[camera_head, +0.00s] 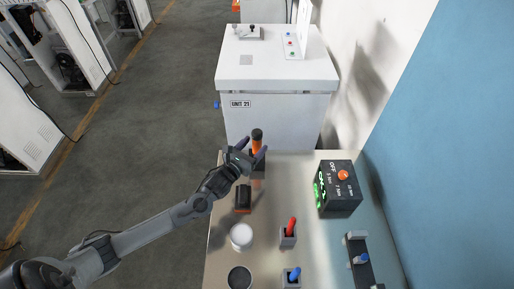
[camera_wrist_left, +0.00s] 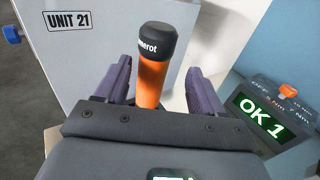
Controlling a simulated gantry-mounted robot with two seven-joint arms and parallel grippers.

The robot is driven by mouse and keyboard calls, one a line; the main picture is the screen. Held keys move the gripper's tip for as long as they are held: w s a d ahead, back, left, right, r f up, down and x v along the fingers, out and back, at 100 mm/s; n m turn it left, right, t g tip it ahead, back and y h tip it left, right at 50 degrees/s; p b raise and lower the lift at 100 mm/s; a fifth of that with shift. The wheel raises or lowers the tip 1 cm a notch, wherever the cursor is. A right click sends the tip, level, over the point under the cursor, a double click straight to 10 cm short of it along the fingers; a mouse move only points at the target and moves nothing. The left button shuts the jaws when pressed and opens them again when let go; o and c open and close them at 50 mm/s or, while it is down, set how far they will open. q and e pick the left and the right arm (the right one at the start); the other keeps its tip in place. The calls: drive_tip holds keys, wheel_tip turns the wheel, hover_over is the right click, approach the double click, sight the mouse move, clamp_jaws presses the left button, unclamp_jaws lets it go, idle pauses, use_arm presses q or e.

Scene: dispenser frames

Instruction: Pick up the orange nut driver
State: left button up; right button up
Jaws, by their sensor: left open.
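The orange nut driver (camera_head: 257,144) with a black cap stands upright at the far end of the workbench, in a dark holder (camera_head: 259,163). In the left wrist view the nut driver (camera_wrist_left: 152,78) rises between the two open fingers of my left gripper (camera_wrist_left: 148,85). Its lower part is hidden behind the gripper body. In the head view my left gripper (camera_head: 249,158) is at the driver, with a finger on each side and no visible grip on it. My right gripper is not in view.
A black control box (camera_head: 340,188) with a green display stands right of the driver. Red (camera_head: 291,227) and blue (camera_head: 294,275) tools stand in grey holders nearer. A white round container (camera_head: 241,236) and dark block (camera_head: 243,199) are on the bench. The UNIT 21 cabinet (camera_head: 275,110) stands behind.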

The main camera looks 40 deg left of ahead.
use_arm(q)
drive_tip(key=shift+w+a+f, duration=0.1)
drive_tip(key=shift+w+a, duration=0.1)
drive_tip(key=shift+w, duration=0.7)
drive_tip(key=shift+w+a+f, duration=0.1)
drive_tip(key=shift+w+a, duration=0.15)
drive_tip(key=shift+w, duration=0.7)
drive_tip(key=shift+w+a+f, duration=0.1)
drive_tip(key=shift+w+a, duration=0.1)
drive_tip(key=shift+w, duration=0.7)
drive_tip(key=shift+c, duration=0.4)
drive_tip(key=shift+r, duration=0.1)
drive_tip(key=c, duration=1.2)
